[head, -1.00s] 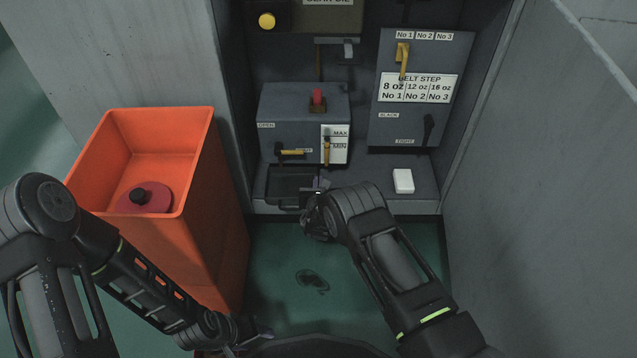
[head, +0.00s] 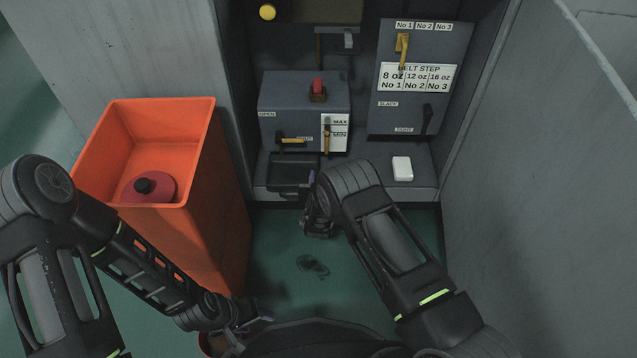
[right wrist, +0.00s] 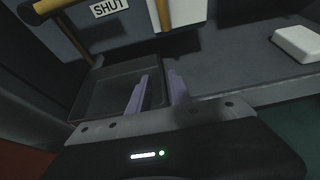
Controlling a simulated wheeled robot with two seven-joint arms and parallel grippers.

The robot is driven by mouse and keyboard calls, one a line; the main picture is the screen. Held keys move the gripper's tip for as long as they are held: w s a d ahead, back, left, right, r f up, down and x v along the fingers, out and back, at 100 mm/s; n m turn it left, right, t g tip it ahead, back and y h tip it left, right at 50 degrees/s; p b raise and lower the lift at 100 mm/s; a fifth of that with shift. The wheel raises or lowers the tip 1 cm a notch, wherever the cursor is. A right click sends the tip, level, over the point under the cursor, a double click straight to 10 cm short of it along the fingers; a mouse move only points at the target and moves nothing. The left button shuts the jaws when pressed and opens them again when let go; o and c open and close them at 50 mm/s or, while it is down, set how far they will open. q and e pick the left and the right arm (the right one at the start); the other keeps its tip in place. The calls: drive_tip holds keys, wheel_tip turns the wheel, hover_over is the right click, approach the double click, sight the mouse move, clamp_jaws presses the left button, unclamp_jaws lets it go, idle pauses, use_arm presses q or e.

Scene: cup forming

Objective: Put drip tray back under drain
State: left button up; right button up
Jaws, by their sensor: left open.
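The dark drip tray (head: 291,186) sits on the grey ledge below the yellow drain handle (head: 293,140). In the right wrist view, the drip tray (right wrist: 88,92) looks empty and stands under the SHUT label and a yellow handle. My right gripper (head: 318,222) is just in front of the ledge, below and right of the tray. Its two pale purple fingers (right wrist: 158,88) are apart, near the tray's right side. My left gripper (head: 252,326) is open and low, in front of the orange bin.
A tall orange bin (head: 215,190) stands left, with a red round piece (head: 150,188) in it. A white block (head: 402,168) lies on the ledge (head: 365,180) to the right. Grey panels wall both sides.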

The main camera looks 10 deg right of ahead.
drive_tip(key=p+v, duration=0.2)
drive_tip(key=v, duration=0.5)
idle(0.6)
